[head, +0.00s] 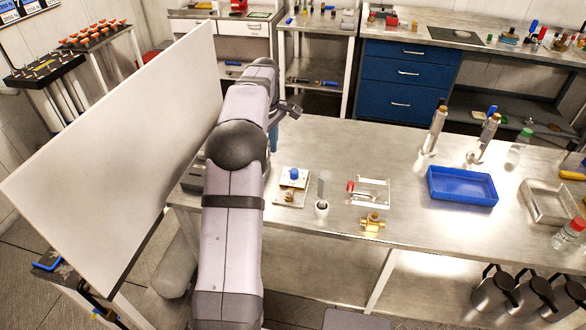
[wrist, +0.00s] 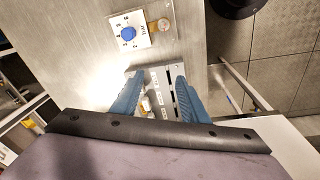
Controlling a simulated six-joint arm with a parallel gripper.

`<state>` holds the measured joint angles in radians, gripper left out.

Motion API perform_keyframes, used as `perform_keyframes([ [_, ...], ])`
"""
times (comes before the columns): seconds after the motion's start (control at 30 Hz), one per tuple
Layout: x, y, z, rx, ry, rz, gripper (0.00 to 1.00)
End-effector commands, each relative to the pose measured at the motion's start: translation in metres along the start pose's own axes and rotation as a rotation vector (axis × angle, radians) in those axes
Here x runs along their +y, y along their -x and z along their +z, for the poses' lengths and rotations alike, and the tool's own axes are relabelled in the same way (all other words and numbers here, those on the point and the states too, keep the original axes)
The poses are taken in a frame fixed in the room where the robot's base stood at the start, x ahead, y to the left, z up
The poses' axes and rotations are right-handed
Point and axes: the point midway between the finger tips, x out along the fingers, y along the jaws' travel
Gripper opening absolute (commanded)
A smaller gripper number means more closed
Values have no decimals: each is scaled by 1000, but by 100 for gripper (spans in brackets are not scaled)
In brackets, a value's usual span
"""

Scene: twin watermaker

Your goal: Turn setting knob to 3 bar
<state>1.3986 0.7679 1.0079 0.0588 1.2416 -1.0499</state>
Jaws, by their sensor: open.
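The setting knob (head: 294,174) is blue and sits on a small pale plate (head: 284,184) on the steel bench, to the right of my arm. In the wrist view the knob (wrist: 128,33) is near the top, with a ring of small marks around it that are too small to read. Which mark it points to cannot be told. A round brass-coloured part (wrist: 164,25) sits beside it on the same unit. My gripper (wrist: 159,77) shows two blue fingers spread apart, empty and clear of the knob. In the head view my arm mostly hides the gripper.
A grey labelled box (wrist: 160,92) lies beneath my fingers, at the bench edge. Right of the knob stand a clear cylinder (head: 323,190), a tray with a red-handled part (head: 370,189) and a brass valve (head: 372,222). A large white panel (head: 120,150) stands left of my arm.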

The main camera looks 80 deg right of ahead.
Motion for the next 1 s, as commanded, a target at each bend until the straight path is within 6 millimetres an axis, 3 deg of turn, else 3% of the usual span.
perform_keyframes([
  [0.2, 6, -42, 43, -101, -418, 113, 41],
  [0.37, 17, -60, 57, -87, -720, 211, 41],
  [0.7, 51, -58, 45, 118, -1296, 327, 41],
  [1.0, 53, -57, 43, 165, -1492, 321, 41],
])
